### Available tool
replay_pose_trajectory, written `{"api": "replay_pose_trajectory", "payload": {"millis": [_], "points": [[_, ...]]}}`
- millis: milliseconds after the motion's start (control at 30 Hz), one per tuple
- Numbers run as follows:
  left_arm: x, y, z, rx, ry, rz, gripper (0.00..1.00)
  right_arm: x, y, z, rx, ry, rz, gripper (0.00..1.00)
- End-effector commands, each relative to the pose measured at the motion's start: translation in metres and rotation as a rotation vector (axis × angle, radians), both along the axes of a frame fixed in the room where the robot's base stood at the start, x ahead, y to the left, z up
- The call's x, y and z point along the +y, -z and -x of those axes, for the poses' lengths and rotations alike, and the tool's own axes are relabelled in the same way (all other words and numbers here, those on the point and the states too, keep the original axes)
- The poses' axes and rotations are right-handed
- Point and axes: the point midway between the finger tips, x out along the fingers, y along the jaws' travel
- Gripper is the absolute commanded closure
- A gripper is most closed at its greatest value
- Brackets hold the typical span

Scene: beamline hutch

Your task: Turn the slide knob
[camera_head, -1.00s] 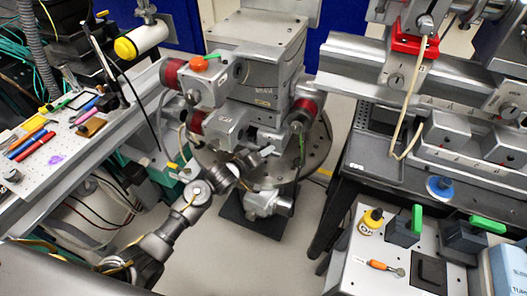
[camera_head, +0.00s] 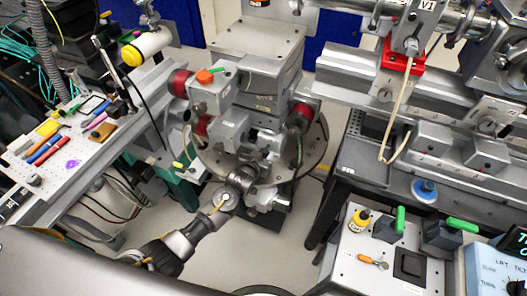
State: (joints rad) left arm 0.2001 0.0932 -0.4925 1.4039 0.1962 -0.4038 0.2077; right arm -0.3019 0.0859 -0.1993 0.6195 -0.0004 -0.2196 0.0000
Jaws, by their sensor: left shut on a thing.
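The metal positioning stage (camera_head: 258,62) stands in the middle, with red-ringed drums and an orange knob (camera_head: 205,76) on top of its left block. My left arm comes up from the lower left. My left gripper (camera_head: 262,166) is at the lower front of the stage, shut on a small part there. That part fits the slide knob, but the jaws and wrist hide most of it, so its shape and angle do not show. The orange knob is well above the gripper and apart from it. My right gripper is not in view.
At left is a bench (camera_head: 93,165) with pens and small tools. At right a rail bench carries a red clamp (camera_head: 402,57). Open floor lies in front of the stage.

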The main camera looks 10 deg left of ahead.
Motion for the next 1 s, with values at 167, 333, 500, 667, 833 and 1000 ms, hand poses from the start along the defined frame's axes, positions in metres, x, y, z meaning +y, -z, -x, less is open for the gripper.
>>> {"api": "replay_pose_trajectory", "payload": {"millis": [167,333,500,667,833,1000], "points": [[-0.002,-0.003,0.0,-0.032,0.001,-0.162,0.85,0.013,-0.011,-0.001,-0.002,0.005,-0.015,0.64],[-0.002,-0.002,0.0,-0.064,0.001,-0.321,0.85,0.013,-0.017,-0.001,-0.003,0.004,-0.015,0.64],[-0.002,-0.002,0.0,-0.096,0.001,-0.48,0.85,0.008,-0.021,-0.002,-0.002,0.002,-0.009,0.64],[-0.003,-0.001,-0.001,-0.125,0.003,-0.63,0.85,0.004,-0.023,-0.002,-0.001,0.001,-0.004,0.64],[-0.002,0.0,0.0,-0.154,0.001,-0.778,0.85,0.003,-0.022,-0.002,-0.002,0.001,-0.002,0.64],[-0.002,0.0,-0.001,-0.18,0.002,-0.906,0.85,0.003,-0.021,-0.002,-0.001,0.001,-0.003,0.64]]}}
